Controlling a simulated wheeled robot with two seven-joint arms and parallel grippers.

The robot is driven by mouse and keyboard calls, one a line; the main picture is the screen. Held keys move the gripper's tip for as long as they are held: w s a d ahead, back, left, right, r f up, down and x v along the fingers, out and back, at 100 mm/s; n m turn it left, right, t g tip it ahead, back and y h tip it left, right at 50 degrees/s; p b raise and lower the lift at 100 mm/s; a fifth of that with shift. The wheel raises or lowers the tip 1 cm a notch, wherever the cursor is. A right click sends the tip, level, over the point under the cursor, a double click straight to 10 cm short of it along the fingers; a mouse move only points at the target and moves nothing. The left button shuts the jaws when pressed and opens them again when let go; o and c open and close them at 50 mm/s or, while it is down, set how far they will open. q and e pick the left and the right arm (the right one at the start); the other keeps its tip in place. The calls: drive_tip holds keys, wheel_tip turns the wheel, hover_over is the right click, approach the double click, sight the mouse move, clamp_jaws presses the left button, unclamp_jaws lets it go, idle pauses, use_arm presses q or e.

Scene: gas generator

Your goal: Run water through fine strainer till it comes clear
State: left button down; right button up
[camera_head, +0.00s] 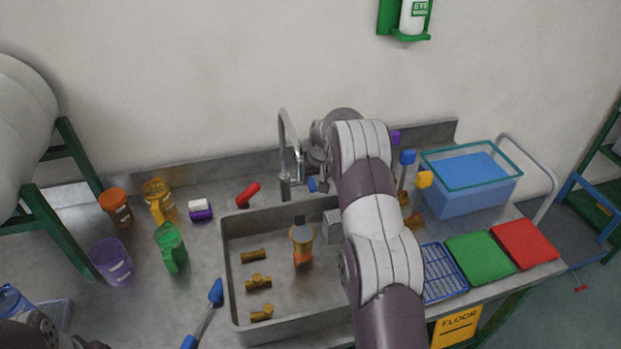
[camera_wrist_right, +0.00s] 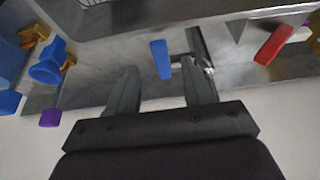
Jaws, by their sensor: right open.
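The steel tap (camera_head: 290,155) rises behind the sink (camera_head: 232,275), with a small blue handle (camera_head: 313,185) at its base. In the right wrist view, my right gripper (camera_wrist_right: 159,67) is open, and the blue handle (camera_wrist_right: 161,59) shows between its fingers; I see no clear contact. In the head view my right arm covers most of that hand. A grey ribbed or mesh piece (camera_head: 333,223), possibly the strainer, is at the sink's back, partly behind my arm. An orange piece with a grey top (camera_head: 302,245) stands in the sink. No running water is discernible. My left gripper is not visible.
Several brass fittings (camera_head: 258,282) lie in the sink. Right are brass valves (camera_head: 424,182), a blue water tank (camera_head: 470,180), and green and red mats (camera_head: 481,257).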

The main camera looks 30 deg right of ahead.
sight(312, 186)
drive_tip(key=x, duration=0.3)
drive_tip(key=shift+w+f+p, duration=0.15)
drive_tip(key=shift+w+p, duration=0.05)
drive_tip(key=shift+p, duration=0.1)
drive_tip(key=shift+w+f, duration=0.1)
drive_tip(key=shift+f, duration=0.45)
drive_tip(key=shift+f, duration=0.1)
clamp_jaws()
